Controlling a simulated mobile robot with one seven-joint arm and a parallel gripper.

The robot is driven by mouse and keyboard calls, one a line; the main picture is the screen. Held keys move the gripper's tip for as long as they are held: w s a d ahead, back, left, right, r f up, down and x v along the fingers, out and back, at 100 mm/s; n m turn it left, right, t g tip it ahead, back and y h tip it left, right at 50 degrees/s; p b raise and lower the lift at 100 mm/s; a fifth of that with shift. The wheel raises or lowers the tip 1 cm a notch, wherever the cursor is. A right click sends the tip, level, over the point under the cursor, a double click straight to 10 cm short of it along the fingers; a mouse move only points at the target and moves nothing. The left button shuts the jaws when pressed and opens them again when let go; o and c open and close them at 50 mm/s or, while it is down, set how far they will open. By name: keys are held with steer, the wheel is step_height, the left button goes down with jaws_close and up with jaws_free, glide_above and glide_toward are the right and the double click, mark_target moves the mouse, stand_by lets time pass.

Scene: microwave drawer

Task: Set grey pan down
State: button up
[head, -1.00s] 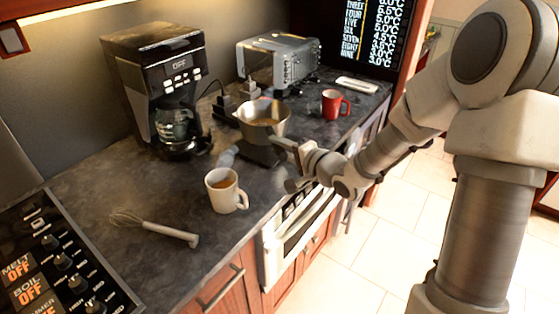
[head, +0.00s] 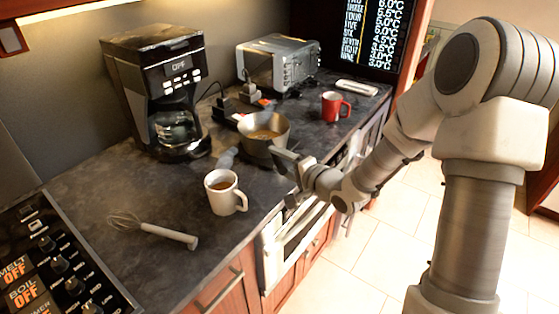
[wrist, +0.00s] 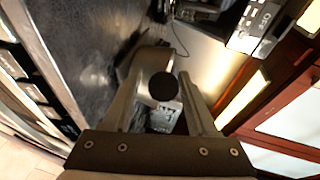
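The grey pan (head: 264,133), with brown contents, is upright at the counter's front part, right of the coffee machine. It is at or just above the counter; I cannot tell whether its base touches. My gripper (head: 289,181) is at the pan's near right side, by the front edge, around its handle. In the wrist view my gripper (wrist: 163,78) has one finger on each side of the dark round handle end (wrist: 165,91), and the pan's grey side (wrist: 152,62) shows beyond. The handle is mostly hidden in the head view.
A white mug (head: 224,192) and a whisk (head: 153,229) lie nearer on the counter (head: 95,185). The coffee machine (head: 160,90) stands behind left, a red mug (head: 333,106) and toaster (head: 278,62) behind. Clear counter lies between the pan and red mug.

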steer(key=shift+r, duration=0.15)
steer(key=shift+s+d+r, duration=0.1)
steer(key=shift+s+d, duration=0.15)
steer(key=shift+d, duration=0.05)
steer(key=p+v, duration=0.1)
steer(key=v, duration=1)
steer(key=shift+s+p, duration=0.15)
steer(key=shift+p, duration=0.15)
